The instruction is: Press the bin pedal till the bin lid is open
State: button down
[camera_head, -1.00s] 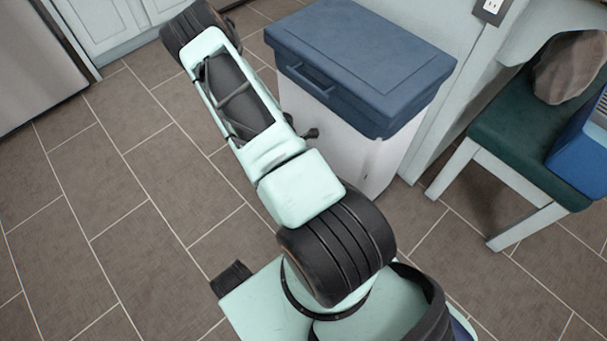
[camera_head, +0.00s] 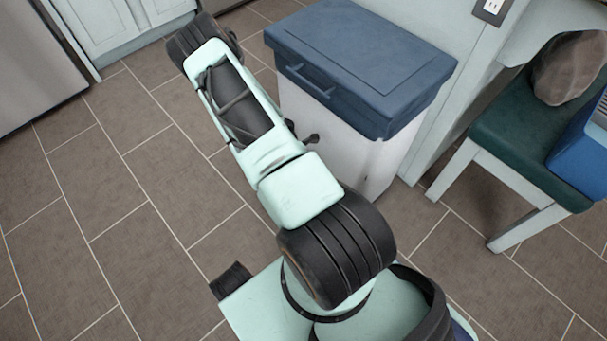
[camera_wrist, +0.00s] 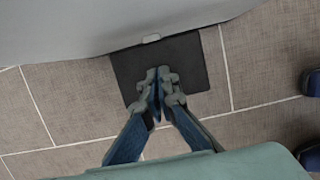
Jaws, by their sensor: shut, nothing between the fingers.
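The bin (camera_head: 375,160) has a white body and a blue lid (camera_head: 365,60), which is shut. In the wrist view the bin's pale wall (camera_wrist: 90,25) fills the top. A dark square plate (camera_wrist: 195,60), which looks like the pedal, sits low at the foot of the wall, with a small light tab (camera_wrist: 151,38) at its far edge. My gripper (camera_wrist: 158,78) is shut and empty, with its fingertips over the middle of the plate. I cannot tell whether they touch it. In the head view my arm hides the plate and most of the gripper.
A chair with a green seat (camera_head: 490,140) stands right of the bin, with a rock-like object (camera_head: 568,68) and a blue box (camera_head: 585,150) on it. White cabinets (camera_head: 100,25) and a steel appliance (camera_head: 35,60) are at the upper left. The tiled floor (camera_head: 100,220) at left is clear.

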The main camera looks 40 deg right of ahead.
jog(key=a+x, duration=0.1)
jog(key=x, duration=0.4)
jog(key=shift+a+f, duration=0.15)
jog(key=shift+f, duration=0.4)
dwell(1.0)
jog(key=shift+d+r+p+v, duration=0.1)
jog(key=shift+d+p+v, duration=0.2)
jog(key=shift+p+v, duration=0.85)
jog(key=shift+d+r+p+v, duration=0.1)
jog(key=shift+d+p+v, duration=0.25)
jog(key=shift+p+v, duration=0.85)
jog(key=shift+d+r+p+v, duration=0.1)
jog(key=shift+d+p+v, duration=0.2)
jog(key=shift+p+v, duration=0.85)
jog(key=shift+r+b, duration=0.4)
jog(key=shift+b, duration=0.05)
